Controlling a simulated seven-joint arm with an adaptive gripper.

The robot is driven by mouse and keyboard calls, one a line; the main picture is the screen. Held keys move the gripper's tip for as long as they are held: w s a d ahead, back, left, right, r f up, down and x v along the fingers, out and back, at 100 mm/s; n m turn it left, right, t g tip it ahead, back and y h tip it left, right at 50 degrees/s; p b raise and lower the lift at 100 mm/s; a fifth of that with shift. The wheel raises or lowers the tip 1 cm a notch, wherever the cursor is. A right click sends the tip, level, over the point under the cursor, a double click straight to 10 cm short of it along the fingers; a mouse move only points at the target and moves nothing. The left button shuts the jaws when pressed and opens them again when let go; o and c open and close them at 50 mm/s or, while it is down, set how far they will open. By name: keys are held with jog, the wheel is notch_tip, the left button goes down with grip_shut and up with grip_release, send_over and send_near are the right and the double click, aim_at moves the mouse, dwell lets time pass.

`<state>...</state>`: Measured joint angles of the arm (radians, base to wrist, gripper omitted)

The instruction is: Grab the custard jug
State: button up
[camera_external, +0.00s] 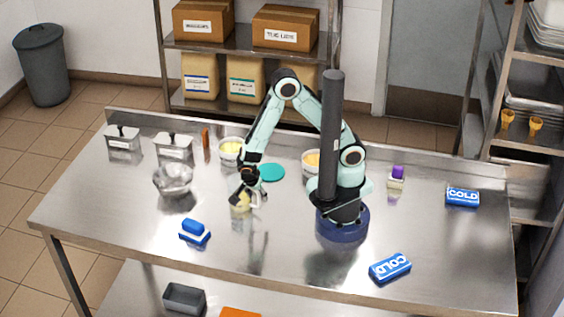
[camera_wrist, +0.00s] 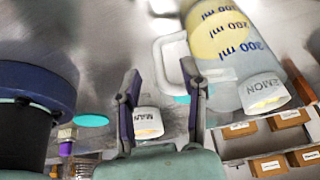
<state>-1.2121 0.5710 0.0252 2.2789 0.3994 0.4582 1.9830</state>
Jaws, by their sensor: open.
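The custard jug (camera_external: 239,203) is a small clear jug with yellow contents, standing on the steel table below my gripper (camera_external: 250,197). The arm partly hides it in the outside view. In the wrist view the jug (camera_wrist: 232,35) fills the upper right, with blue ml marks on its wall. Its pale handle (camera_wrist: 163,62) reaches towards the fingers. My gripper (camera_wrist: 162,85) is open there, with the right finger close to the handle. I cannot tell whether they touch.
A glass bowl (camera_external: 173,181) stands left of the jug, a blue brush (camera_external: 195,232) nearer the front. A teal disc (camera_external: 271,173) and tubs (camera_external: 231,151) (camera_external: 311,163) lie behind. Cold packs (camera_external: 390,267) (camera_external: 462,196) are at right. The table's front middle is clear.

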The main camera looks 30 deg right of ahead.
aim_at(259, 205)
jog(key=shift+x, duration=1.95)
grip_shut()
jog(key=shift+r, duration=0.1)
